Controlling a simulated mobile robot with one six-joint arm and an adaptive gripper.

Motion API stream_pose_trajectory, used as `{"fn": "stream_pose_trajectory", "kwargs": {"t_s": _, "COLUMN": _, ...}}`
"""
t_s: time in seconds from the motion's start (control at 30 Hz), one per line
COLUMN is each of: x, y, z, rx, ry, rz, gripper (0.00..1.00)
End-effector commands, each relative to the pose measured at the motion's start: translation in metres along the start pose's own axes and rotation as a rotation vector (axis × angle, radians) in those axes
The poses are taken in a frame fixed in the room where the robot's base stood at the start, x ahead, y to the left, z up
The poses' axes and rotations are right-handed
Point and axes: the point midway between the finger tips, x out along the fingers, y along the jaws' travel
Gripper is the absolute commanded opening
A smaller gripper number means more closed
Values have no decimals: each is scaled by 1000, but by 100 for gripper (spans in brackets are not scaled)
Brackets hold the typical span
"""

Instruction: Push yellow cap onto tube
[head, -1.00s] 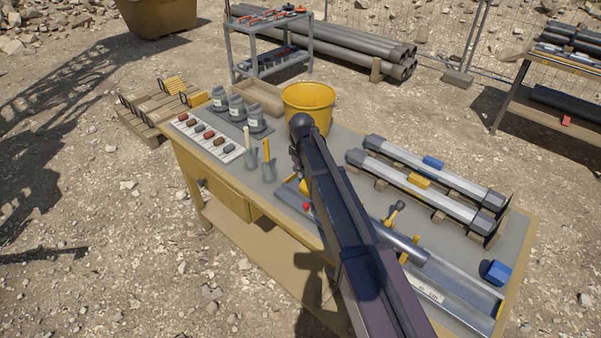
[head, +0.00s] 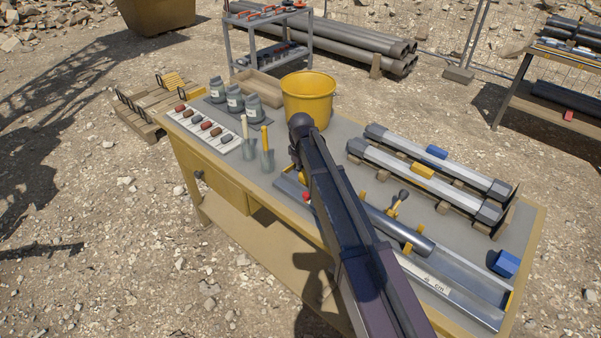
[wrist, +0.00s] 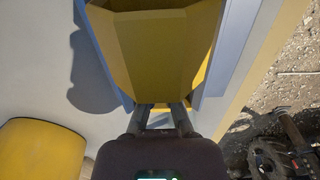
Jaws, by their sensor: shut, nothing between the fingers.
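In the wrist view, a large faceted yellow piece, which looks like the yellow cap (wrist: 150,50), fills the top middle between two blue-grey rails. My gripper (wrist: 161,106) is shut and empty, its fingertips right at the cap's lower edge. I cannot tell whether they touch it. The grey tube (head: 390,224) lies in a long metal trough (head: 455,293) on the workbench, partly behind my arm. How far the cap sits on the tube is hidden.
A yellow bucket (head: 307,100) stands at the back, close to my arm. Two capped hexagonal tubes (head: 425,185) lie on the right of the bench. A dark-knobbed yellow tool (head: 398,203) stands by the trough. Trowels (head: 267,155) and grey jars (head: 235,98) are at left.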

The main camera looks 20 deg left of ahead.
Motion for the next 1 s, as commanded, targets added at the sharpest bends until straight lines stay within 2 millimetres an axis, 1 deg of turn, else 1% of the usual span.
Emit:
{"fn": "stream_pose_trajectory", "kwargs": {"t_s": 0.23, "x": 0, "y": 0, "z": 1, "rx": 0, "ry": 0, "rz": 0, "gripper": 0}}
{"fn": "stream_pose_trajectory", "kwargs": {"t_s": 0.37, "x": 0, "y": -1, "z": 12, "rx": 0, "ry": 0, "rz": 0, "gripper": 0}}
{"fn": "stream_pose_trajectory", "kwargs": {"t_s": 0.47, "x": 0, "y": -2, "z": 28, "rx": 1, "ry": 0, "rz": 0, "gripper": 0}}
{"fn": "stream_pose_trajectory", "kwargs": {"t_s": 0.8, "x": 0, "y": -3, "z": 98, "rx": 0, "ry": 0, "rz": 0, "gripper": 0}}
{"fn": "stream_pose_trajectory", "kwargs": {"t_s": 0.9, "x": 0, "y": -2, "z": 115, "rx": 1, "ry": 0, "rz": 0, "gripper": 0}}
{"fn": "stream_pose_trajectory", "kwargs": {"t_s": 1.0, "x": 0, "y": -2, "z": 124, "rx": -1, "ry": 0, "rz": 0, "gripper": 0}}
